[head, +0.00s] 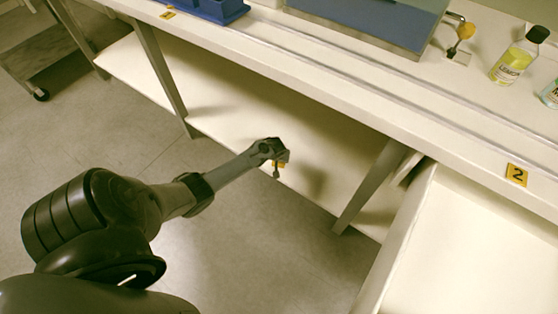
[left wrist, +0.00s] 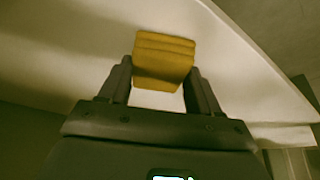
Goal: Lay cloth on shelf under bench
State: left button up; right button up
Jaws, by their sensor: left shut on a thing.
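My left gripper (head: 279,158) is shut on a folded yellow cloth (left wrist: 164,58). In the head view only a small bit of the cloth (head: 278,164) shows beneath the fingers. In the left wrist view the cloth sits between the two fingers, with the pale shelf (left wrist: 85,60) behind it. The cream shelf (head: 235,105) runs under the bench (head: 330,80). The gripper is at the front edge of the shelf, near its right part. I cannot tell whether the cloth touches the shelf. My right gripper is not in view.
Bench legs (head: 160,70) and (head: 368,185) stand at either side of the gripper. An open pale drawer (head: 470,240) juts out at the right. Bottles (head: 515,58) and a blue tray (head: 205,8) stand on the bench top. The visible shelf surface is clear.

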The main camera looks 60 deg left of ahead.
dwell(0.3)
pick_arm(q)
jog(key=shift+f, duration=0.2)
jog(key=o, duration=1)
jog(key=shift+o, duration=0.2)
jog(key=shift+r, duration=0.1)
